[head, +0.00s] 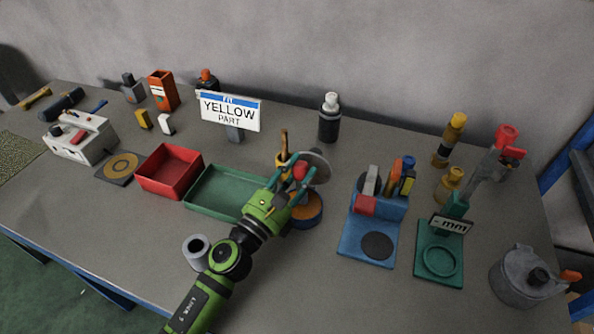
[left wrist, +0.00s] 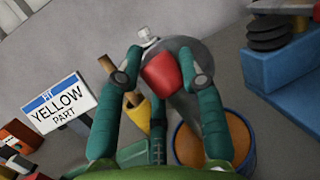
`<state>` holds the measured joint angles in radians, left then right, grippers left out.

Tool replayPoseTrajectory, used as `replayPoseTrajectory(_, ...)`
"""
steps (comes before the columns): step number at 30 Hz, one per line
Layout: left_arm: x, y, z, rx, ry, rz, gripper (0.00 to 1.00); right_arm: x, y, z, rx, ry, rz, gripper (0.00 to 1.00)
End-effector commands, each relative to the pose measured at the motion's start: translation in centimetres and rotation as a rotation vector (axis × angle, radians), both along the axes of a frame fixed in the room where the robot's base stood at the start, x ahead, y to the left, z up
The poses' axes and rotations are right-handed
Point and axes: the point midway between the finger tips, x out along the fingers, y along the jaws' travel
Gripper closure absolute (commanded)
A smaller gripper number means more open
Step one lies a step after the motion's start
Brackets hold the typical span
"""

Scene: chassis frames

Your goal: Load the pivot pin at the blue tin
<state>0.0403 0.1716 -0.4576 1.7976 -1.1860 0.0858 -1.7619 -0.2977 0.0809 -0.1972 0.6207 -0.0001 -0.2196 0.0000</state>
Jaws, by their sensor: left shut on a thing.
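My left gripper (head: 299,172) is shut on a red piece (head: 300,169), also between the fingers in the left wrist view (left wrist: 161,74). I cannot tell whether this is the pivot pin; its lower part is hidden. A grey round disc (head: 318,164) lies right behind it, also in the left wrist view (left wrist: 195,55). The blue tin (head: 306,222), with an orange-brown top, stands just below and right of the gripper. It shows at the bottom of the left wrist view (left wrist: 247,150), apart from the red piece. My right gripper is not in view.
A yellow-and-brown upright item (head: 283,148) stands close left of the gripper. A green tray (head: 205,198) and red bin (head: 187,168) lie left. A blue holder (head: 352,244) stands right. A sign (head: 230,110) reads "FIT YELLOW PART".

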Motion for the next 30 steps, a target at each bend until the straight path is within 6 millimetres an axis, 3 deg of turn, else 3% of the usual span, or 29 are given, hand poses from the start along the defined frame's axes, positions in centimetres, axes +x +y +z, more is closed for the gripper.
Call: replayPoseTrajectory(30, 0.01, 0.00, -0.83, -0.001, -0.001, 0.000, 1.00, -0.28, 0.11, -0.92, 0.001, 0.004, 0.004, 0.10)
